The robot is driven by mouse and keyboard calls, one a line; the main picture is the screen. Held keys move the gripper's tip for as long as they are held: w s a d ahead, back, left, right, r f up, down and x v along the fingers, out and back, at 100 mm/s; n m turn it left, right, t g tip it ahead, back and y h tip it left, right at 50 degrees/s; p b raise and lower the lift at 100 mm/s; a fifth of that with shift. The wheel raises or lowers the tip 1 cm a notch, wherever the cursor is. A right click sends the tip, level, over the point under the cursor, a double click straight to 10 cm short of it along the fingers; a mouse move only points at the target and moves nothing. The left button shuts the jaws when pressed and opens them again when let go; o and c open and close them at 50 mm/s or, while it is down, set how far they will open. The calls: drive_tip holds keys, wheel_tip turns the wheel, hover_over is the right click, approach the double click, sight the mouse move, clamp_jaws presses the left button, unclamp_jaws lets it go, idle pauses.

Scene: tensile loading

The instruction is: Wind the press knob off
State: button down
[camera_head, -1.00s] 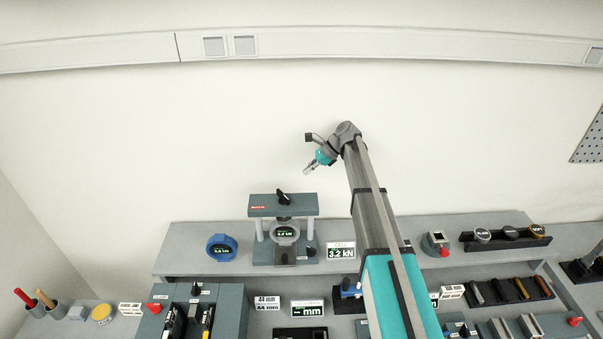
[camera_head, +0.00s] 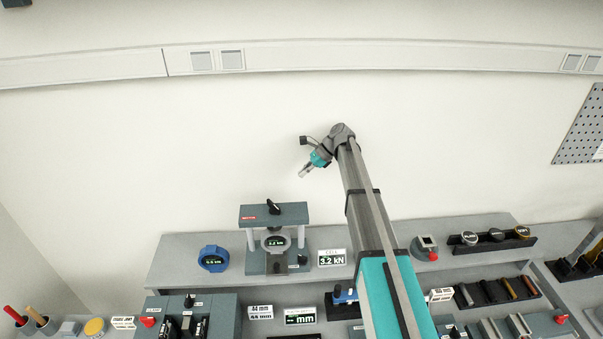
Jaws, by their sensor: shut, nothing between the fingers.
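The press (camera_head: 287,216) stands on the raised shelf, a grey frame with two light posts. Its black knob (camera_head: 273,207) sits on top of the crossbeam, its pointer slanted. A round gauge with a green readout (camera_head: 275,242) sits between the posts. My gripper (camera_head: 302,174) is in the air above and to the right of the press, shut and empty, apart from the knob. The fingers are small in this view.
A blue ring gauge (camera_head: 213,259) stands left of the press, and a 3.2 kN sign (camera_head: 332,258) right of it. A rack of round pieces (camera_head: 492,242) is at the shelf's right. Grey machines and trays fill the lower bench.

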drive_tip(key=s+d+f+n+h+b, duration=0.3)
drive_tip(key=s+d+f+n+b, duration=0.1)
drive_tip(key=s+f+b, duration=0.4)
drive_tip(key=s+d+f+n+h+b, duration=0.3)
drive_tip(key=s+d+f+n+b, duration=0.2)
drive_tip(key=s+f+b, duration=0.3)
drive_tip(key=s+d+f+n+t+h+b, duration=0.1)
drive_tip(key=s+d+f+n+b, duration=0.4)
drive_tip(key=s+f, duration=0.8)
drive_tip(key=s+n+h+b, duration=0.1)
drive_tip(key=s+n+b, duration=0.1)
drive_tip(key=s+b, duration=0.1)
drive_tip(key=shift+s+f+h, duration=0.4)
drive_tip(key=shift+s, duration=0.45)
drive_tip(key=shift+s, duration=0.15)
